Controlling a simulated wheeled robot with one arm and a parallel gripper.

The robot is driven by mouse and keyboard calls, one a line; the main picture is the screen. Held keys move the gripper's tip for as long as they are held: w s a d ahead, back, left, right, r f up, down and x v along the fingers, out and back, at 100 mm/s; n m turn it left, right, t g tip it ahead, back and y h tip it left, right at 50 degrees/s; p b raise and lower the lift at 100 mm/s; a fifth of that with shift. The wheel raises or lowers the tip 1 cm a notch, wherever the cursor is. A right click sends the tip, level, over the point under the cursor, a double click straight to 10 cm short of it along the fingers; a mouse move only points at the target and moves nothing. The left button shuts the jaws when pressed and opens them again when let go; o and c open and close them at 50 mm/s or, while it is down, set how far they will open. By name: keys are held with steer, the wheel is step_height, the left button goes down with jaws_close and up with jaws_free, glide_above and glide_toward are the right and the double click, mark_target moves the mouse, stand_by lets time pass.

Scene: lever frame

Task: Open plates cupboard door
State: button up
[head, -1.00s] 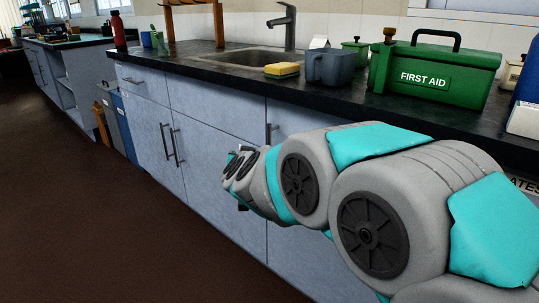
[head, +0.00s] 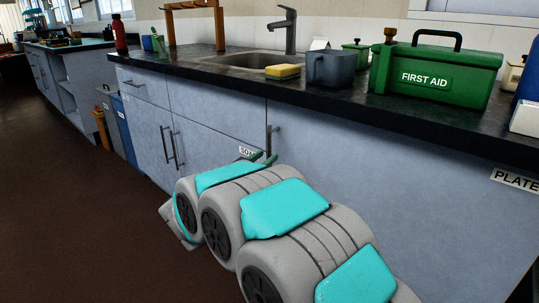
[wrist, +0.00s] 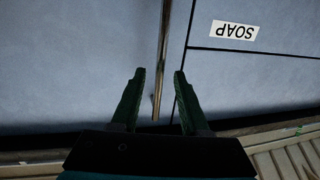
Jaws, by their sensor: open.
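The plates cupboard door (head: 410,190) is pale blue and looks shut, with a PLATES label (head: 515,180) at its upper right. Its vertical metal bar handle (head: 269,138) is near the door's left edge. My gripper (head: 262,159) has dark green fingers and is at the lower part of this handle, partly hidden by my arm. In the wrist view, my open gripper (wrist: 160,71) has the handle (wrist: 162,60) showing between its fingertips, apart from both. I cannot tell how deep the bar sits between them.
The neighbouring door bears a SOAP label (wrist: 234,30), across a narrow gap. The dark countertop (head: 300,92) overhangs the doors and holds a green first aid box (head: 430,75), a mug (head: 337,68) and a sponge (head: 283,71). The brown floor (head: 75,200) at left is clear.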

mark_target(269, 154)
steer(key=shift+x, duration=1.6)
jaws_close()
